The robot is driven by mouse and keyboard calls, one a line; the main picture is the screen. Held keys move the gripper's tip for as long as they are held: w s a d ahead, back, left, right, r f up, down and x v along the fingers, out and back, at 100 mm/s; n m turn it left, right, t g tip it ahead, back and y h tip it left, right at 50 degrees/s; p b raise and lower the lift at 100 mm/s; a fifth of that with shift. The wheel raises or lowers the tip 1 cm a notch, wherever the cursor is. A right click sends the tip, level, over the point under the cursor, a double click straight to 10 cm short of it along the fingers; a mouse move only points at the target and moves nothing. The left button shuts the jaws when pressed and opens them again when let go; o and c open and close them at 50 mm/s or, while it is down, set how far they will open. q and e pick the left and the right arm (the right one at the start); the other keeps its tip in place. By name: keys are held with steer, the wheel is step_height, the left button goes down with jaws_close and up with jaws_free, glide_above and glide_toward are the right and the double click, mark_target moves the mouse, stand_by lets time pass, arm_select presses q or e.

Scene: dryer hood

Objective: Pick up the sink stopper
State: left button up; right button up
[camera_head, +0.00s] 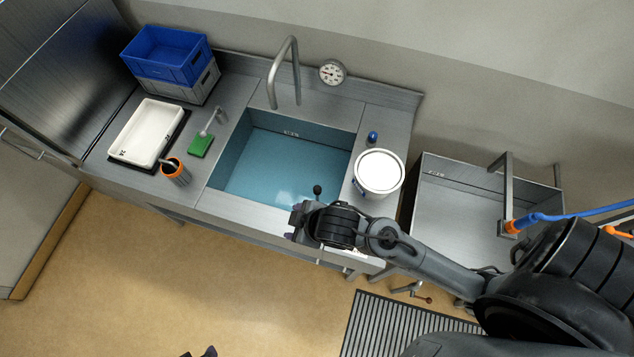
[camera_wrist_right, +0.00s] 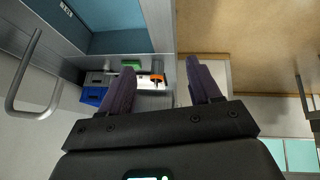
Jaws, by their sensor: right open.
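I cannot identify the sink stopper for certain. A small black knob on a thin stem (camera_head: 317,190) shows at the sink's front edge, just behind my right wrist, and a small blue-topped object (camera_head: 372,137) stands on the counter right of the sink. The sink (camera_head: 285,165) has a blue-green interior. My right gripper (camera_head: 292,222) is over the sink's front edge, pointing left. In the wrist view its purple fingers (camera_wrist_right: 160,82) are apart with nothing between them. A dark tip (camera_head: 205,352) at the bottom edge may be my left gripper; its jaws cannot be made out.
A white-lidded bucket (camera_head: 379,172) stands right of the sink. A tall faucet (camera_head: 284,70) rises behind. The floor in front is clear.

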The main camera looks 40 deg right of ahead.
steer(key=w+a+f+n+y+b, duration=0.3)
steer(key=w+a+f+n+b, duration=0.25)
steer(key=w+a+n, duration=0.35)
steer(key=n+g+h+b, duration=0.5)
steer(key=g+b, duration=0.1)
steer(key=b, duration=0.4)
glide_above(318, 188)
steer(key=a, duration=0.1)
steer(key=f, duration=1.3)
steer(key=shift+w+f, duration=0.3)
steer(key=shift+f, duration=0.05)
steer(key=f, duration=0.1)
steer(key=f+b, duration=0.1)
steer(key=f, duration=0.2)
steer(key=shift+s+d+b, duration=0.1)
steer(key=shift+d+b, duration=0.15)
steer(key=shift+b, duration=0.05)
steer(key=shift+d+f+b, duration=0.1)
steer(key=shift+f+b, duration=0.25)
steer(key=shift+f, duration=0.6)
steer(key=f, duration=0.3)
steer(key=shift+s+d, duration=0.15)
steer(key=shift+d, duration=0.05)
steer(key=shift+f, duration=0.7)
